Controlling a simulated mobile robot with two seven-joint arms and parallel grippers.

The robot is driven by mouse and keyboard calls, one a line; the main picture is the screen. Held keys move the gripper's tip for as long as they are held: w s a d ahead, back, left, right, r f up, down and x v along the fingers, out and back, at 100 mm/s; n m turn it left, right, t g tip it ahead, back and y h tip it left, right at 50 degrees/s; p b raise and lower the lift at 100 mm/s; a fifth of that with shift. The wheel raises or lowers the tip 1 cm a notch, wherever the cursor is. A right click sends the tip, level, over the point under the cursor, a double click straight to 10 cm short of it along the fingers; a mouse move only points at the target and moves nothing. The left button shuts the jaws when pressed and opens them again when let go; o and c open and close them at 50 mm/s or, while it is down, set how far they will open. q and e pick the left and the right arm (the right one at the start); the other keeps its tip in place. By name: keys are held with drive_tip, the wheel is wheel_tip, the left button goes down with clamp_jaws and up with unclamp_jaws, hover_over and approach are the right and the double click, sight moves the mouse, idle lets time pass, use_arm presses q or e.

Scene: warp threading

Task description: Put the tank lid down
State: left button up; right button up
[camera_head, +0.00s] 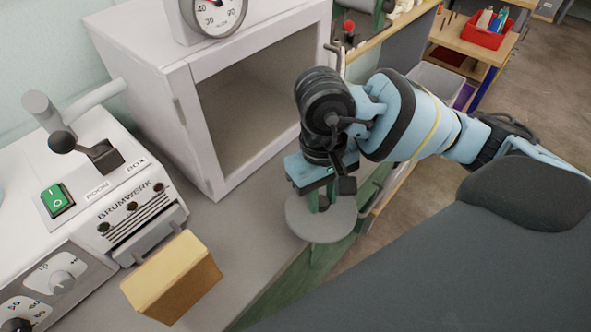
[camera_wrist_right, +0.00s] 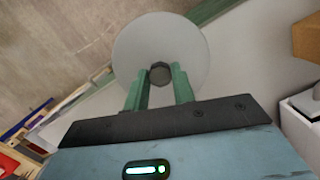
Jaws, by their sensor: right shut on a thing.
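The tank lid (camera_head: 322,219) is a round grey disc at the front edge of the bench. My right gripper (camera_head: 322,198) is above it, with its fingers pointing down at the lid's middle. In the right wrist view the green fingers of the right gripper (camera_wrist_right: 160,78) are closed on a dark knob at the centre of the lid (camera_wrist_right: 136,42). Part of the lid reaches past the bench edge. Whether it touches the bench top cannot be told. My left gripper does not show.
A white open box (camera_head: 190,125) with a dial gauge (camera_head: 216,14) stands at the back of the bench (camera_head: 235,240). A white control unit (camera_head: 100,190) with a lever and a tan block (camera_head: 172,278) are at left. The bench is clear between them and the lid.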

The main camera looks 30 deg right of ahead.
sight(303, 237)
drive_tip(key=shift+s+a+r+m, duration=0.2)
drive_tip(key=shift+s+a+m, duration=0.3)
drive_tip(key=shift+m, duration=0.5)
drive_tip(key=m, duration=0.2)
drive_tip(key=a+m, duration=0.1)
drive_tip(key=s+a+m, duration=0.1)
drive_tip(key=m, duration=0.1)
drive_tip(key=shift+a+r+m+t+y, duration=0.25)
drive_tip(key=shift+r+m+t+y, duration=0.05)
drive_tip(key=shift+r, duration=0.05)
drive_tip(key=m, duration=0.2)
drive_tip(key=a+m, duration=0.1)
drive_tip(key=s+a+m, duration=0.1)
drive_tip(key=m, duration=0.1)
drive_tip(key=shift+s+a+r+m+y, duration=0.1)
drive_tip(key=shift+a+r+m+y, duration=0.05)
drive_tip(key=shift+r+m+y, duration=0.2)
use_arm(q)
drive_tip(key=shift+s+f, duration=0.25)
use_arm(e)
drive_tip(key=shift+s+a+r+m+t, duration=0.2)
drive_tip(key=shift+a+m, duration=0.1)
drive_tip(key=shift+m, duration=0.5)
drive_tip(key=shift+s+a+r+m+t, duration=0.1)
drive_tip(key=shift+s+a+m, duration=0.15)
drive_tip(key=shift+m, duration=0.5)
drive_tip(key=shift+w, duration=0.1)
